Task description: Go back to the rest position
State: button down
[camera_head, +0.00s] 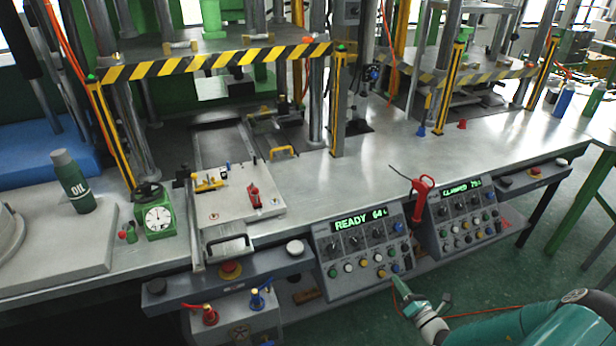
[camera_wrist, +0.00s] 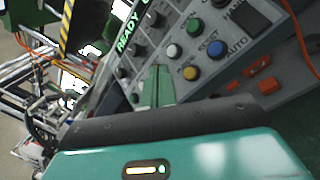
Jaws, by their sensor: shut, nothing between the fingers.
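My gripper (camera_head: 402,287) is at the lower right in the head view, in front of the left control panel (camera_head: 356,230) with the green READY display. In the wrist view my gripper (camera_wrist: 158,72) has its green fingers together, with nothing between them. The fingertips point at the lower part of the panel (camera_wrist: 147,42), near its yellow, green and blue push buttons (camera_wrist: 190,73). I cannot tell whether the tips touch the panel.
A second panel (camera_head: 466,215) showing CLAMPED stands to the right, with a red-handled tool (camera_head: 421,190) between. The workbench (camera_head: 345,185) carries presses, a mould plate (camera_head: 232,205), a green gauge (camera_head: 155,214) and an OIL bottle (camera_head: 73,182). Green floor (camera_head: 545,265) is open at the right.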

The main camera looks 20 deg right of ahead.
jog(key=a+r+n+g+y, duration=0.4)
jog(key=a+r+n+g, duration=0.45)
jog(key=a+n, duration=0.3)
jog(key=a+r+n+g+y, duration=0.4)
jog(key=a+r+n+g, duration=0.4)
jog(key=a+n, duration=0.4)
jog(key=s+a+r+n+t+h, duration=0.1)
jog(key=s+a+r+n+h, duration=0.3)
jog(key=s+r+n, duration=0.3)
jog(key=s+a+r+n+t+h, duration=0.2)
jog(key=s+r+n+h, duration=0.4)
jog(key=r+n, duration=0.6)
notch_tip(320, 180, up, 2)
jog(key=shift+s+a+r, duration=0.1)
jog(key=shift+s+a, duration=0.6)
jog(key=shift+a, duration=0.15)
jog(key=shift+n, duration=0.25)
dwell(1.9)
